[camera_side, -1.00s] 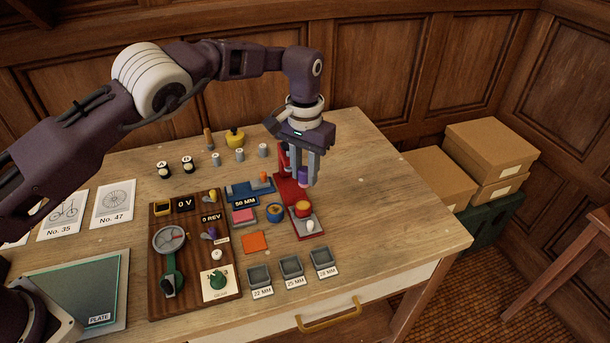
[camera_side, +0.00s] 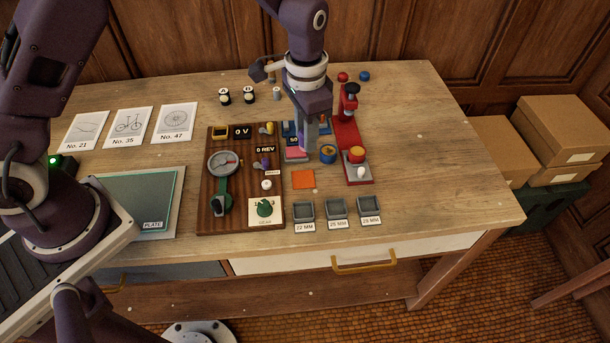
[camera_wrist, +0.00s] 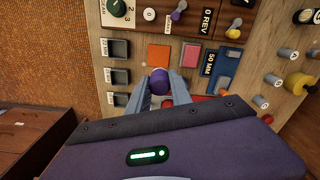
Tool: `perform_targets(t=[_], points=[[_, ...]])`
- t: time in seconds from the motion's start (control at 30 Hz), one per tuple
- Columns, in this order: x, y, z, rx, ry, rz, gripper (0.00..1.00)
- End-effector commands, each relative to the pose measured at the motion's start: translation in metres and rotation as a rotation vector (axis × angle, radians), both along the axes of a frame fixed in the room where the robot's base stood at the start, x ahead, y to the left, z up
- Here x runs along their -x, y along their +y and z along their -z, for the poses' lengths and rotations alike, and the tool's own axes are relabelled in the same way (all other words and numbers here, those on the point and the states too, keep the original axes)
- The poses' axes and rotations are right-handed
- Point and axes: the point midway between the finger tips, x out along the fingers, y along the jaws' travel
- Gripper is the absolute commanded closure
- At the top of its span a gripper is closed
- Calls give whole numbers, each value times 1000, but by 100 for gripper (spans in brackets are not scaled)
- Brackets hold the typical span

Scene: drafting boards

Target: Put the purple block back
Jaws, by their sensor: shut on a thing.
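The purple block (camera_wrist: 158,82) shows in the wrist view as a round purple top between my two fingertips. My gripper (camera_wrist: 161,88) is shut on it. In the side view my gripper (camera_side: 308,152) points down beside the pink pad (camera_side: 296,155) and the blue dish (camera_side: 328,154). I cannot clearly make out the block there, nor how high it is above the bench. The pink pad (camera_wrist: 190,55) and an orange square (camera_wrist: 158,54) also show in the wrist view. In the side view the orange square (camera_side: 303,179) lies in front of my gripper.
A red stand (camera_side: 347,135) with a black top is right of my gripper. Three labelled grey trays (camera_side: 337,208) line the bench's front. A wooden panel (camera_side: 240,215) with dials and knobs is at left. The bench's right side is clear.

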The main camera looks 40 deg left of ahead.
Motion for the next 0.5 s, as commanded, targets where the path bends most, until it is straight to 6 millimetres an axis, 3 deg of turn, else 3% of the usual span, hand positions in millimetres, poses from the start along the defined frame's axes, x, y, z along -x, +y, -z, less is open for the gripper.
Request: perform_targets(t=[0.2, 0.5], points=[[8, 2, 46, -2, 7, 15, 100], [7, 2, 93, -2, 7, 12, 100]])
